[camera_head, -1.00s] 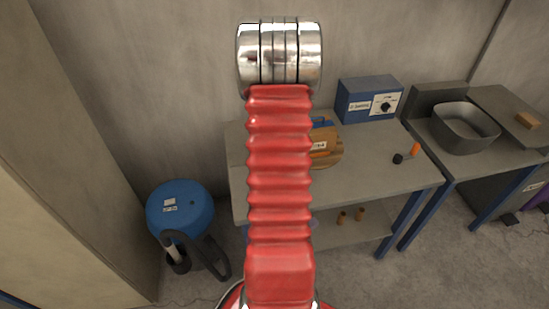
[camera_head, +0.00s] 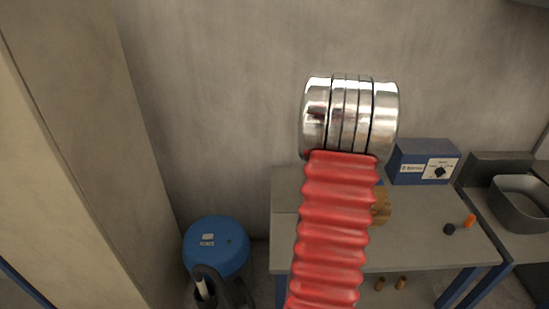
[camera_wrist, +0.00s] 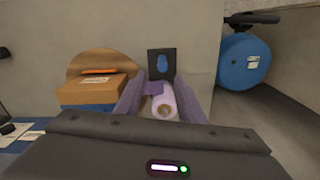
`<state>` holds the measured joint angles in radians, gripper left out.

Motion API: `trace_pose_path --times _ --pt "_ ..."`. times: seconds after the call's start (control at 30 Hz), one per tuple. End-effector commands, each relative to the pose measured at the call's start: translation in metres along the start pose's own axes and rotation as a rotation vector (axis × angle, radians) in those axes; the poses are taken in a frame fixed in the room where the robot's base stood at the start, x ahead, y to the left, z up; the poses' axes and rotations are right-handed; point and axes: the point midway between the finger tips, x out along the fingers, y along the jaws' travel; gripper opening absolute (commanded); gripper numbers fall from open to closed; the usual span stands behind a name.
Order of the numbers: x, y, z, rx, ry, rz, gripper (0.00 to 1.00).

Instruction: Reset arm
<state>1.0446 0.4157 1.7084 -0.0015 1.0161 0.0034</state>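In the wrist view, my gripper (camera_wrist: 163,88) has two purple fingers standing apart, one on each side of a pale lavender roll (camera_wrist: 165,104). I see no clear grip on the roll, though its contact with the fingers is hard to tell. A black plate with a blue patch (camera_wrist: 162,62) lies just beyond the fingertips. In the head view, my red ribbed arm with a silver joint rises in front of the workbench (camera_head: 425,225) and the gripper is hidden.
The wrist view shows a cardboard-coloured box (camera_wrist: 92,90) with an orange item (camera_wrist: 100,71) at left and a blue drum vacuum (camera_wrist: 243,62) at right. In the head view, a blue control box (camera_head: 422,162), a black piece (camera_head: 449,229), an orange piece (camera_head: 469,221) and a grey basin (camera_head: 522,203) stand at right.

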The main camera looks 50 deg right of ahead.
Motion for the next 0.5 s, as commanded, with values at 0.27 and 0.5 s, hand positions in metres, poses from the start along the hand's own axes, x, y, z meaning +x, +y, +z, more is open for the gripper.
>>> trace_pose_path --times 0.27,0.5 --pt "0.000 0.000 0.000 0.000 0.001 0.000 0.36" --pt "0.017 0.000 0.021 -0.001 -0.030 0.000 0.36"
